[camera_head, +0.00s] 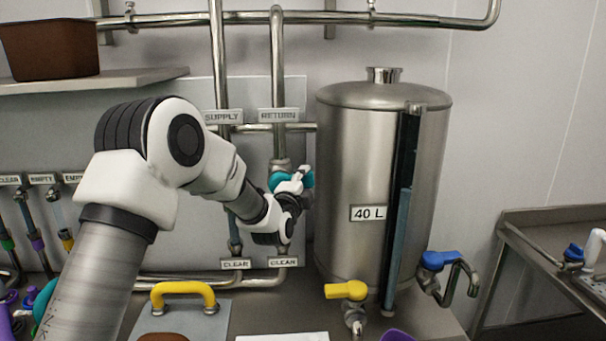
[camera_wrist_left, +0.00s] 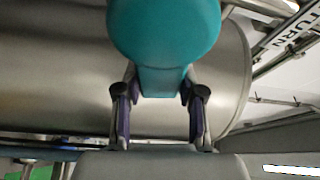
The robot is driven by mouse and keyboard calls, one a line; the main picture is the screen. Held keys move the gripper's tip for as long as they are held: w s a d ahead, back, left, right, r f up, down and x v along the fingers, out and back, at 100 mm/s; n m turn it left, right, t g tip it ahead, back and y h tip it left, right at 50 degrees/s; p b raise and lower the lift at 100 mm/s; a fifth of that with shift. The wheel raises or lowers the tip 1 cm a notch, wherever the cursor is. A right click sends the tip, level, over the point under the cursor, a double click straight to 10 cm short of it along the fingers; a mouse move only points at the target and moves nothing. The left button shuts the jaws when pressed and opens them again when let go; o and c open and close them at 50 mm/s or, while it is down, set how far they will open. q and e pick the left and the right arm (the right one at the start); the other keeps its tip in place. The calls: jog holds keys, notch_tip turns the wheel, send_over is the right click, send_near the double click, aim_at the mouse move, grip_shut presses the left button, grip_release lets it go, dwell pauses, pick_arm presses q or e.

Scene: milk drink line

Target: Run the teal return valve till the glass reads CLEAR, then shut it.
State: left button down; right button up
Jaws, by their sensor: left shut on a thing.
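The teal valve handle (camera_head: 307,179) is on the upright pipe under the RETURN plate (camera_head: 278,115). My left gripper (camera_head: 291,186) is at this handle and partly covers it. In the left wrist view the teal handle (camera_wrist_left: 163,32) fills the top middle, its narrower part between the two fingers of the gripper (camera_wrist_left: 160,92), which is shut on it. A small plate (camera_head: 283,262) low on the return pipe seems to read CLEAR, but its lettering is blurred. My arm hides the pipe stretch above it, so I cannot see a glass there. My right gripper is not in view.
A steel 40 L tank (camera_head: 345,170) with an upright sight tube stands right of the pipes. A yellow tap (camera_head: 346,290) and a blue tap (camera_head: 439,260) are at its base. A yellow-handled board (camera_head: 184,292) lies in front. The SUPPLY pipe (camera_head: 217,60) runs close beside my arm.

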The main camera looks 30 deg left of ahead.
pick_arm(q)
jog(key=shift+f+m+g, duration=0.35)
jog(key=shift+m+g, duration=0.05)
jog(key=shift+m, duration=0.5)
jog(key=c, duration=1)
grip_release()
jog(key=shift+c, duration=0.2)
jog(key=o, duration=0.4)
jog(key=shift+w+a+f, duration=0.1)
jog(key=shift+a+f, duration=0.05)
jog(key=shift+c, duration=0.2)
jog(key=shift+a+f, duration=0.1)
jog(key=shift+a, duration=0.05)
jog(key=s+d, duration=0.2)
jog(key=s, duration=0.9)
jog(key=shift+s, duration=0.4)
